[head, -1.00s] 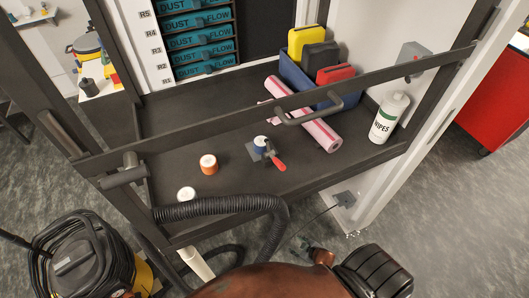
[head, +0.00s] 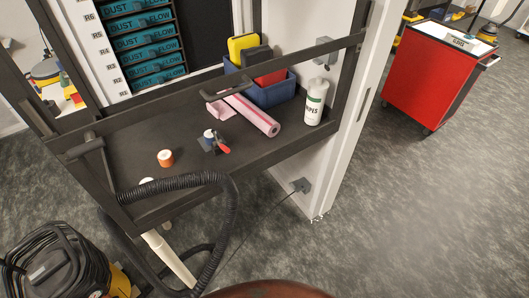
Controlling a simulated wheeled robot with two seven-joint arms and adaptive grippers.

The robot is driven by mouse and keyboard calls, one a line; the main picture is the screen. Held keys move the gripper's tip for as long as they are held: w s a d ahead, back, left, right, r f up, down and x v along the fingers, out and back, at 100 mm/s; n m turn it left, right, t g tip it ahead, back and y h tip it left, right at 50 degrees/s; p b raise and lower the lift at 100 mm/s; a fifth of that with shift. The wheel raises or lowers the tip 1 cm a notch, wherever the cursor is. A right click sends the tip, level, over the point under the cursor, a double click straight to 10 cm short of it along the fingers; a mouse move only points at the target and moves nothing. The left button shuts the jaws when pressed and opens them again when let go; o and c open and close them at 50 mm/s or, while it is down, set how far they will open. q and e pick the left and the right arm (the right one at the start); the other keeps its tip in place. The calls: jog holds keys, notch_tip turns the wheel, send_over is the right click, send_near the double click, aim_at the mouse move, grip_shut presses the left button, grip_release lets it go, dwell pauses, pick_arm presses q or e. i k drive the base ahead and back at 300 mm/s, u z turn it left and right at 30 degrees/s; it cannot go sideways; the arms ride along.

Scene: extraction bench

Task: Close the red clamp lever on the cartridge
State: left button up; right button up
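The red clamp lever (head: 223,148) sticks out from a small dark clamp base on the black bench, pointing toward the front right. The cartridge (head: 209,135), small with a white top and blue side, stands right beside the clamp. Whether the lever is open or closed is too small to tell. Neither of my grippers is in the head view.
A red cabinet (head: 427,80) stands right; the floor between is clear.

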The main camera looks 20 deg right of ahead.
aim_at(217, 141)
jog(key=z, duration=0.5)
jog(key=i, duration=0.95)
jog(key=u, duration=1.85)
